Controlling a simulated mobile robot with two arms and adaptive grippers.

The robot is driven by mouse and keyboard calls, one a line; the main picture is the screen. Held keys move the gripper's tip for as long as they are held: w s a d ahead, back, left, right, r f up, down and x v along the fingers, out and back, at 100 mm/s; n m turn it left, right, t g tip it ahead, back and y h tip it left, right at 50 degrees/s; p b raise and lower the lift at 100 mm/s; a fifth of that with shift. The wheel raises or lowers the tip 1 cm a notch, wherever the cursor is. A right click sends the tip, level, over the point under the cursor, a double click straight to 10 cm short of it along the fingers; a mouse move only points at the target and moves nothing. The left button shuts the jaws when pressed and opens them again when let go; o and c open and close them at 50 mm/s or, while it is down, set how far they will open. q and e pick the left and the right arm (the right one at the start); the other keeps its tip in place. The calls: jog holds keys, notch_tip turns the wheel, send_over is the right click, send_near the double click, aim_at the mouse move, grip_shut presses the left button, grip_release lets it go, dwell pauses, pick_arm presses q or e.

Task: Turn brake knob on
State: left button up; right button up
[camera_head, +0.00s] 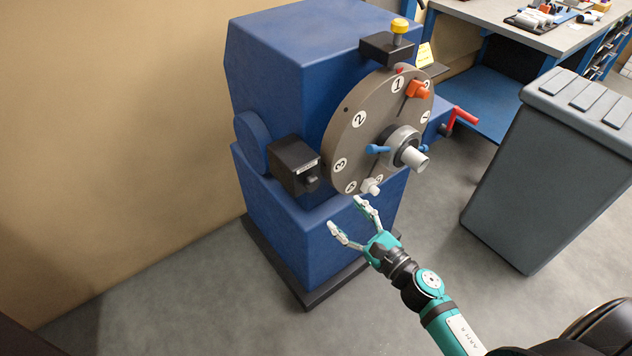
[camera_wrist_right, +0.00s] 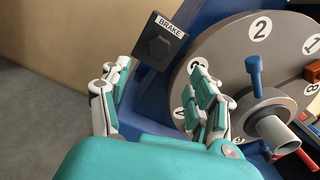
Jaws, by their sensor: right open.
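The brake knob (camera_wrist_right: 160,47) is a dark hexagonal knob on the front of a black box labelled BRAKE (camera_wrist_right: 171,25). In the head view the box (camera_head: 293,165) sticks out from the blue machine at the left of the numbered disc, with the knob (camera_head: 312,183) at its front. My right gripper (camera_head: 343,215) is open and empty, below and a little right of the knob, apart from it. In the wrist view the knob lies ahead, between and beyond the fingers (camera_wrist_right: 160,90). My left gripper is in neither view.
The grey numbered disc (camera_head: 345,137) with its blue handle (camera_head: 377,149) and grey hub stands close right of the knob. A red crank (camera_head: 464,116) is on the machine's right side. A grey bin (camera_head: 545,165) stands at right. The floor in front is clear.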

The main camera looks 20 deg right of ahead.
aim_at(315, 185)
jog(key=p+x, duration=0.2)
jog(key=x, duration=1)
jog(key=shift+a+f, duration=0.1)
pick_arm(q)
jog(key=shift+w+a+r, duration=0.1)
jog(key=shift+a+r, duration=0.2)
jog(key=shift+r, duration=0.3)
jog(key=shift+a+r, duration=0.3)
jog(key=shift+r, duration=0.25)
pick_arm(e)
jog(key=c, duration=1.1)
